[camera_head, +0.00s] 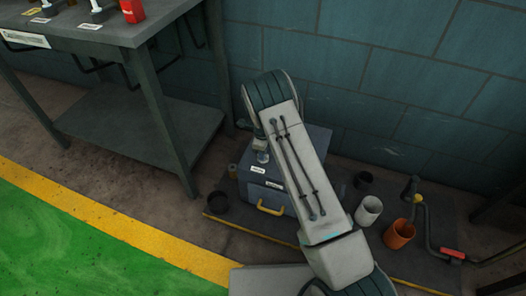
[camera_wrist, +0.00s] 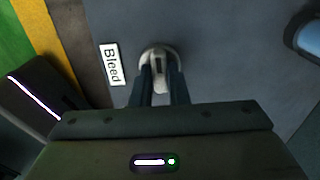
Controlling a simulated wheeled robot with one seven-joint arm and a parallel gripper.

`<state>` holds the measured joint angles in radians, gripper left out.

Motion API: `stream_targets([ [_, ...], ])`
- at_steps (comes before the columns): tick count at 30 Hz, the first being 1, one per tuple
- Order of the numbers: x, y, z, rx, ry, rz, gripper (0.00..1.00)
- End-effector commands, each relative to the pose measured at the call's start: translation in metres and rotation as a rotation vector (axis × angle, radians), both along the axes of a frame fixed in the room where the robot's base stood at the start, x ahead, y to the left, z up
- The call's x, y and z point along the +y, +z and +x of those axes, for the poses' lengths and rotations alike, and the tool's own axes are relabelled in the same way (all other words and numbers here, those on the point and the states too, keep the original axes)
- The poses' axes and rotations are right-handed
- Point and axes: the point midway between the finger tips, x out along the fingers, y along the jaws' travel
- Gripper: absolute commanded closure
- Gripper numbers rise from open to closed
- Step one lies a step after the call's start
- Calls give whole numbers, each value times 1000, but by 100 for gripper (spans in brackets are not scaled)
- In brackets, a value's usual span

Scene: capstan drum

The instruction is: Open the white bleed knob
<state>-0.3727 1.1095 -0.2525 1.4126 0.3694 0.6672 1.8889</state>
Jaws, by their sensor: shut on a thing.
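The white bleed knob (camera_wrist: 159,58) shows in the wrist view, on a grey-blue surface beside a white label reading "Bleed" (camera_wrist: 112,64). My gripper (camera_wrist: 159,80) has its two dark fingers on either side of the knob's light grip and is shut on it. In the head view, the grey box (camera_head: 318,143) stands on the floor mat, and my arm covers much of its top. The knob (camera_head: 262,156) shows small at the left of the box top, next to a white label. My gripper's fingertips are too small to make out in that view.
A workbench (camera_head: 150,25) with a red bottle (camera_head: 132,10) stands at upper left. A white cup (camera_head: 369,211), an orange cup (camera_head: 399,234) and a bent pipe with a red handle (camera_head: 452,253) are right of the box. The green floor is clear.

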Motion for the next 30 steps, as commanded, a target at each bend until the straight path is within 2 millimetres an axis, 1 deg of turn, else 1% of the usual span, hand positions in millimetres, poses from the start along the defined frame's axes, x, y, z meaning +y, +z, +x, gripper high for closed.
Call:
stream_targets([
  [1, 3, 1, 1, -5, -11, 3, 100],
  [7, 3, 1, 2, -6, -44, 4, 100],
  [19, 3, 1, 2, -6, -49, 5, 100],
  [20, 3, 1, 2, -6, -49, 5, 80],
  [21, 3, 1, 2, -6, -49, 5, 69],
  [22, 3, 1, 2, -6, -49, 4, 64],
  [30, -1, 1, 1, -3, -52, 2, 64],
])
